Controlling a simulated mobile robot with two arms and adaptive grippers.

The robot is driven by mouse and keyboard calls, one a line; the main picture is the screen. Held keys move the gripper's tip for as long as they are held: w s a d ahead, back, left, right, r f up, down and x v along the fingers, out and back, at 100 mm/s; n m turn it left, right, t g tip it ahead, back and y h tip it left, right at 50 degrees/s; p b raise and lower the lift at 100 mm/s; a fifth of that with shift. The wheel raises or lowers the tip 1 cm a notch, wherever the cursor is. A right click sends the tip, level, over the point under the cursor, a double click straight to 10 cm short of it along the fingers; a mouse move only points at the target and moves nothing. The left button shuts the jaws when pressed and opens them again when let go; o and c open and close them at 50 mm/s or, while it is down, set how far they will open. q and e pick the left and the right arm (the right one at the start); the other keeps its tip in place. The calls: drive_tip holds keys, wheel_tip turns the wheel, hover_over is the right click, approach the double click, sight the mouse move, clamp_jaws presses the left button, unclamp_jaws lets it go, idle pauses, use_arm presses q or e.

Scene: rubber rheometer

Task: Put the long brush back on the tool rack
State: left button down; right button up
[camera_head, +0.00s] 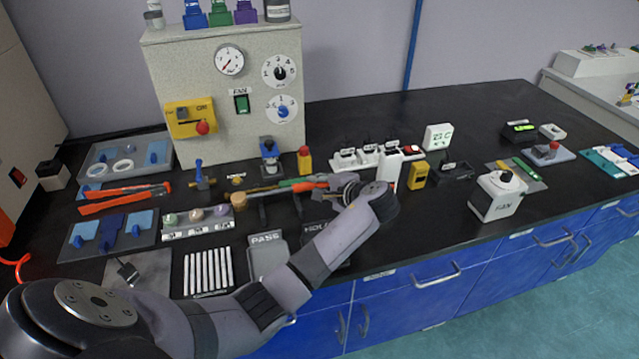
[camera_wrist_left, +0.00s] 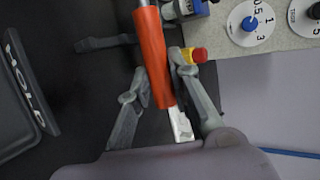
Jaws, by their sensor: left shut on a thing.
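The long brush shows in the head view as an orange handle (camera_head: 308,186) lying roughly level above the dark tool rack (camera_head: 263,212). In the left wrist view the orange handle (camera_wrist_left: 153,55) runs down to a pale end between the fingers. My left gripper (camera_head: 338,185) is shut on it near that end; its fingers also show in the left wrist view (camera_wrist_left: 160,92). A dark rack arm (camera_wrist_left: 105,43) passes under or beside the handle; I cannot tell whether they touch. The brush's far end is unclear among green and brown parts to its left. My right gripper is not in view.
A PASS tray (camera_head: 268,255) and a partly covered HOLD tray (camera_head: 318,229) lie in front of the rack. Behind stand a red and yellow button (camera_head: 304,160) and a blue-topped device (camera_head: 269,158).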

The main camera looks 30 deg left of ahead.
use_arm(q)
drive_tip(key=shift+f+b, duration=0.95)
drive_tip(key=shift+f, duration=1.25)
drive_tip(key=c, duration=1.4)
unclamp_jaws()
drive_tip(key=shift+o, duration=0.5)
drive_tip(key=o, duration=0.9)
drive_tip(key=shift+f, duration=0.1)
drive_tip(key=shift+d, duration=0.2)
